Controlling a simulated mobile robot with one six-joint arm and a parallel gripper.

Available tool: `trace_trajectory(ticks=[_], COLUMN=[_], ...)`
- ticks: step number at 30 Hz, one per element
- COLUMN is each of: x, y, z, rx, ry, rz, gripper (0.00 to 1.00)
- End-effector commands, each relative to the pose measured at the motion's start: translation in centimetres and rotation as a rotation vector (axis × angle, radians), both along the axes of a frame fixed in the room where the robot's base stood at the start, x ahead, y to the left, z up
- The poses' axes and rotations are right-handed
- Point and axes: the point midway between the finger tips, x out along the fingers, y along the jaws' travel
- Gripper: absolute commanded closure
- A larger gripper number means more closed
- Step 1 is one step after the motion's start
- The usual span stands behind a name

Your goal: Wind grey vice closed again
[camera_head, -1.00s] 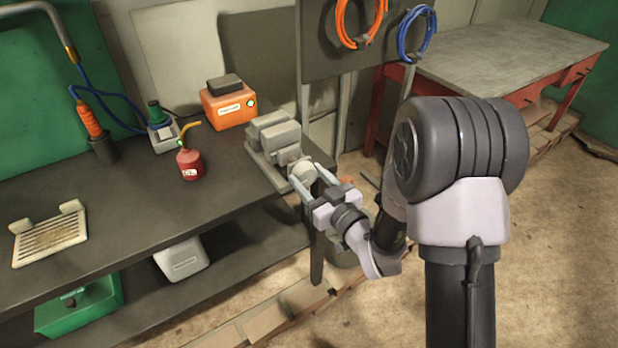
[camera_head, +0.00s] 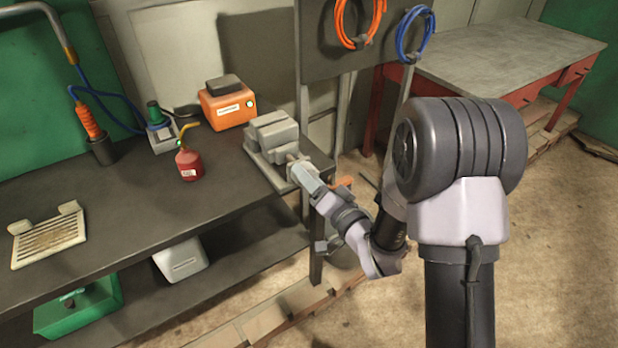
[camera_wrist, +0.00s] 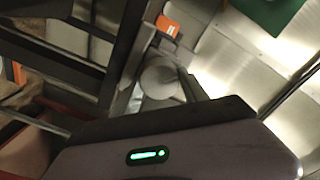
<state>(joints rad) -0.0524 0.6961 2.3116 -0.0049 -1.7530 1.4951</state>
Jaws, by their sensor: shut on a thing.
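The grey vice (camera_head: 268,137) is fixed on the right end of the dark workbench. Its screw end points toward my arm. My gripper (camera_head: 303,175) is at that end, shut on the vice's round grey knob. In the head view the fingers cover the knob, and one finger hides the other. In the wrist view the knob (camera_wrist: 160,79) shows as a pale grey disc just beyond the dark gripper body. I cannot tell how wide the gap between the vice jaws is.
An orange box (camera_head: 228,104) and a red oil can (camera_head: 188,163) stand on the workbench (camera_head: 120,200) left of the vice. A panel with orange (camera_head: 358,25) and blue (camera_head: 415,35) coils rises behind. The floor right of the bench is open.

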Motion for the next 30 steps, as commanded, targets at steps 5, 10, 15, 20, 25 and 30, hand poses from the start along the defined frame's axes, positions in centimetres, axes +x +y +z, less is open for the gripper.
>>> trace_trajectory(ticks=[5, 10, 15, 20, 25, 30], x=[0.0, 0.01, 0.02, 0.01, 0.01, 0.01], y=[-0.06, -0.08, -0.08, -0.07, -0.07, -0.07], z=[-0.1, -0.15, -0.19, -0.23, -0.26, -0.28], rx=[0.134, 0.268, 0.394, 0.498, 0.586, 0.646], ry=[0.093, 0.183, 0.268, 0.338, 0.398, 0.439], rz=[-0.001, -0.001, -0.001, -0.001, -0.001, -0.001], gripper=[0.89, 0.89, 0.89, 0.89, 0.89, 0.89])
